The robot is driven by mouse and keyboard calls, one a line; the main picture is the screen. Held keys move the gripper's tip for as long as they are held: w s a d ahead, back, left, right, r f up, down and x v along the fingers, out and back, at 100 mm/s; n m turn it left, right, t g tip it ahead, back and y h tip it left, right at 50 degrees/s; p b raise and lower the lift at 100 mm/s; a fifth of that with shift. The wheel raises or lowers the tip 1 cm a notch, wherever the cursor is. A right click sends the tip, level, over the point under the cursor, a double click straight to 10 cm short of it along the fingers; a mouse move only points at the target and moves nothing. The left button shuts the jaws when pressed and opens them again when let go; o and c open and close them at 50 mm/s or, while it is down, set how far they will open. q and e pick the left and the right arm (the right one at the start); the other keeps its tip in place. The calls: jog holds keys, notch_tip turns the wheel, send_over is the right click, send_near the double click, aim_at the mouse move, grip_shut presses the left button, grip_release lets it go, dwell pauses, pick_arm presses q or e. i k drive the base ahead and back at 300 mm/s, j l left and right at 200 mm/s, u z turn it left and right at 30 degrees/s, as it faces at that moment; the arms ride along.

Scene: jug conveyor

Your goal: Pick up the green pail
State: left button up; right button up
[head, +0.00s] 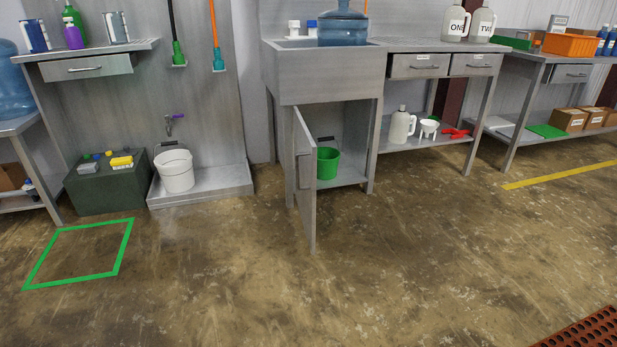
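The green pail (327,164) stands upright on the floor panel of the cabinet under the sink (325,88). A dark handle shows above or behind it. The cabinet door (305,180) is swung open toward me on the left side and overlaps the pail's left edge a little. Neither of my grippers shows in the head view.
A white bucket (175,171) stands on a low metal platform (222,184) at the left, beside a dark green box (108,183). A green square outline (80,252) marks the floor. An orange-brown grate (585,330) lies at lower right. The floor before the cabinet is clear.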

aim_at(328, 158)
jog(key=i+j+z, duration=0.15)
jog(key=i+j, duration=1.05)
